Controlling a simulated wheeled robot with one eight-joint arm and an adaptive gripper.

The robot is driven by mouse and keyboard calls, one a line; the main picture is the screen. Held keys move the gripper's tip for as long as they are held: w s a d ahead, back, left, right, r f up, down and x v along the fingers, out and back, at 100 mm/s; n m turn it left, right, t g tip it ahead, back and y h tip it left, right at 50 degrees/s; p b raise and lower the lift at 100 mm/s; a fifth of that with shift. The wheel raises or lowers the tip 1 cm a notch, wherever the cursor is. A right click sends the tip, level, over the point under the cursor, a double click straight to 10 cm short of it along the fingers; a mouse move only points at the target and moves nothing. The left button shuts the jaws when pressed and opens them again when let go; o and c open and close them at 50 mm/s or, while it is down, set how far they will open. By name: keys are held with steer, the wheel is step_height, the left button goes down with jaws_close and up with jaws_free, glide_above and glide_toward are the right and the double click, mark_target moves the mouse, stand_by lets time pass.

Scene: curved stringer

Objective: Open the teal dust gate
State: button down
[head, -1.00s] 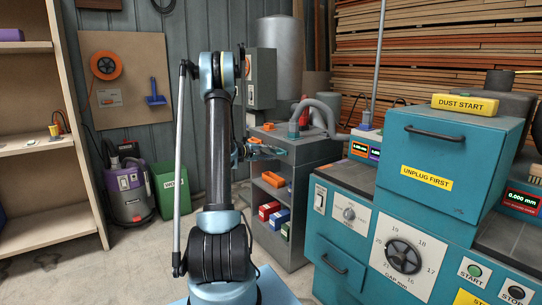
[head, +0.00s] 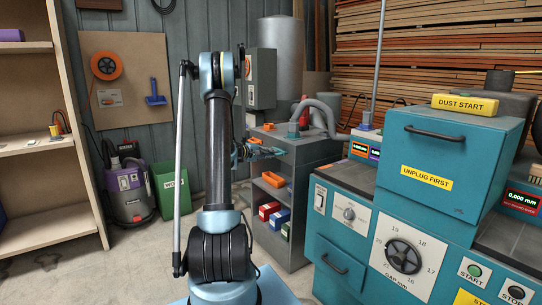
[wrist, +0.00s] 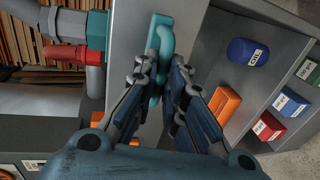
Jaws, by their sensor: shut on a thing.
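A teal handle (wrist: 164,42), a flat plate with a rounded bar, stands on the pale grey face of the cabinet in the wrist view. My gripper (wrist: 161,92) has its two fingers on either side of the bar's near end and is shut on it. The contact itself is partly hidden by the fingers. A second teal piece, a collar (wrist: 97,30), sits by a red fitting on the pipe at the left. In the head view my gripper (head: 264,151) is small at the grey cabinet's upper front edge.
The grey cabinet (head: 318,151) has open shelves with an orange bin (wrist: 223,104) and red and blue boxes. A grey hose (head: 325,108) arches above it. The teal machine (head: 450,150) stands at the right.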

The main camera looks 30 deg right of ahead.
steer(key=v, duration=0.2)
steer(key=f+v, duration=0.1)
steer(key=v, duration=0.2)
steer(key=shift+s+a+f, duration=0.1)
steer(key=shift+a, duration=0.2)
steer(key=c, duration=1.6)
jaws_free()
steer(key=shift+c, duration=0.2)
steer(key=v, duration=1.2)
